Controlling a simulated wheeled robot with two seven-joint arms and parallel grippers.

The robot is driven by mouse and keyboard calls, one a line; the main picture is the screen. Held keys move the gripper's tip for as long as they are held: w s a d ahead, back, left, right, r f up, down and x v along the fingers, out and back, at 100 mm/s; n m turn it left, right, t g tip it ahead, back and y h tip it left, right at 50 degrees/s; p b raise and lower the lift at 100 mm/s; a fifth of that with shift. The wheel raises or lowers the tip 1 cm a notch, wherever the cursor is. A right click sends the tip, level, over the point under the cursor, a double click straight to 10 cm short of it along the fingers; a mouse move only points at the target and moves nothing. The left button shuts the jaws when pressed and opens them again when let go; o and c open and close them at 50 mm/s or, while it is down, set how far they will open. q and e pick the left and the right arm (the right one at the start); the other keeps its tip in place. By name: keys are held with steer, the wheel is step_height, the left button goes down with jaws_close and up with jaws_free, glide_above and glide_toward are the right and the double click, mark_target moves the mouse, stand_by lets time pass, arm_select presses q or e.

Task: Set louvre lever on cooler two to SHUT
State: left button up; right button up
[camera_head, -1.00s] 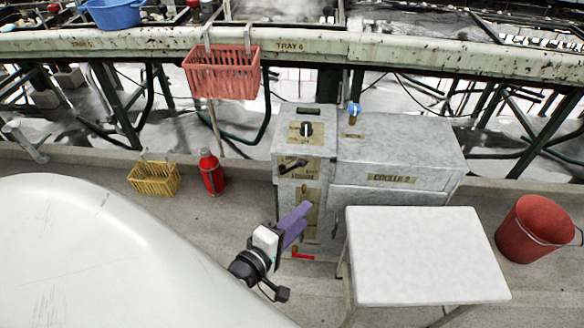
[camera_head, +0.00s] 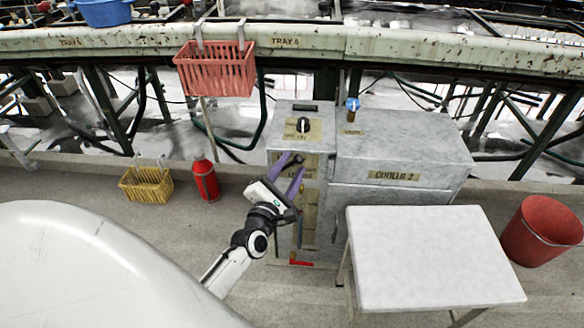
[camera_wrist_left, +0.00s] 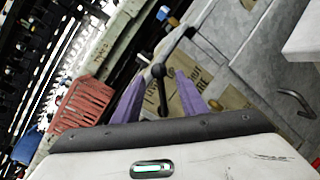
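Cooler two (camera_head: 405,140) is a grey metal box labelled COOLER 2, with a taller control cabinet at its left end. The black louvre lever (camera_head: 297,159) is on the upper front of that cabinet, beside a partly hidden tan label. My left gripper (camera_head: 293,164) is at the lever, its two purple fingers apart and pointing at the panel. In the left wrist view the dark lever (camera_wrist_left: 159,72) shows between the spread fingers (camera_wrist_left: 160,80); I cannot tell whether either finger touches it. My right gripper is not in view.
A red handle (camera_head: 300,263) is low on the cabinet. A white table (camera_head: 430,255) stands in front of the cooler. A red bottle (camera_head: 205,180) and yellow basket (camera_head: 147,185) are left.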

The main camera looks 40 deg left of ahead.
arm_select(q)
steer(key=shift+w+a, duration=0.1)
steer(key=shift+w, duration=0.3)
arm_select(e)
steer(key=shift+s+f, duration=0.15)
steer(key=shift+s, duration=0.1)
arm_select(q)
jaws_close()
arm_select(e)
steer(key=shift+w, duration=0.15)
